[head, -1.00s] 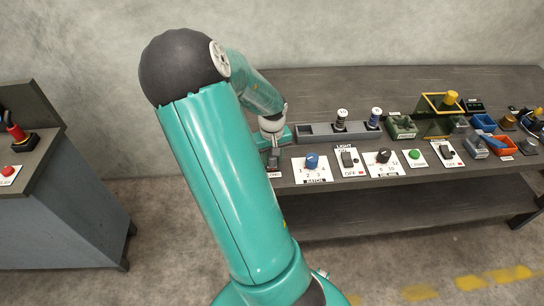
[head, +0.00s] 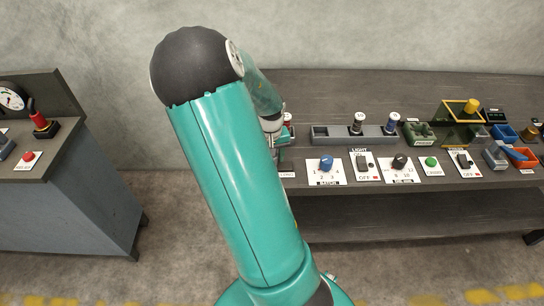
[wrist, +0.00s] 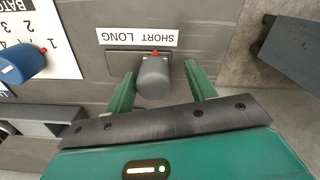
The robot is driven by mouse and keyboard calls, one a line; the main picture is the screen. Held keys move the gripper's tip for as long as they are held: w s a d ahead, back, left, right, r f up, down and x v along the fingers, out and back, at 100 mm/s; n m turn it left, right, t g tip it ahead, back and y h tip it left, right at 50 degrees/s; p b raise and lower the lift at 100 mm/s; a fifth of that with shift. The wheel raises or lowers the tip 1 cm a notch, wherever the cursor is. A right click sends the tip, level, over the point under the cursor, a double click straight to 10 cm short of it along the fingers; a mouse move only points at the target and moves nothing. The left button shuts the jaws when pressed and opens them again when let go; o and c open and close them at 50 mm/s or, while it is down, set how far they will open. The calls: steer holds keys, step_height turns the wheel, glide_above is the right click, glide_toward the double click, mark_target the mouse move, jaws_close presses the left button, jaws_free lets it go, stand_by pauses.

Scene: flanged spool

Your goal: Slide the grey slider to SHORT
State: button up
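The grey slider (wrist: 154,78), with a red pointer, stands on its dark plate (wrist: 120,62) in the wrist view, toward the plate's right end. The white SHORT/LONG label (wrist: 137,38) lies just beyond the plate and appears upside down. My gripper (wrist: 160,75) is open, with one green finger on each side of the slider. Small gaps seem to show beside it; I cannot tell whether either finger touches. In the head view my gripper is mostly hidden behind my arm, at the bench's left end, and the slider cannot be made out.
The blue BATCH dial (wrist: 22,62) is left of the slider in the wrist view. A grey tray (wrist: 40,120) is near the left finger. In the head view, the LIGHT switch (head: 362,162) and a green button (head: 431,162) lie rightward. A separate console (head: 60,150) stands left.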

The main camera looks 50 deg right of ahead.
step_height(320, 180, up, 14)
stand_by(0.6)
steer(key=shift+s+f, duration=0.1)
stand_by(0.4)
steer(key=w+a+r+n+t+y, duration=0.15)
steer(key=a+r, duration=0.25)
steer(key=a, duration=0.5)
steer(key=a+r+n+t, duration=0.1)
steer(key=a+r+n, duration=0.15)
steer(key=a, duration=0.65)
steer(key=s+a+r+n+t, duration=0.1)
steer(key=s+a+r, duration=0.1)
steer(key=s+a, duration=0.2)
steer(key=s+a+r+n+t+h, duration=0.1)
steer(key=s+a+r+t, duration=0.1)
steer(key=a, duration=0.8)
steer(key=shift+s+r+n, duration=0.3)
steer(key=shift+s+r, duration=0.35)
steer(key=shift+s, duration=0.2)
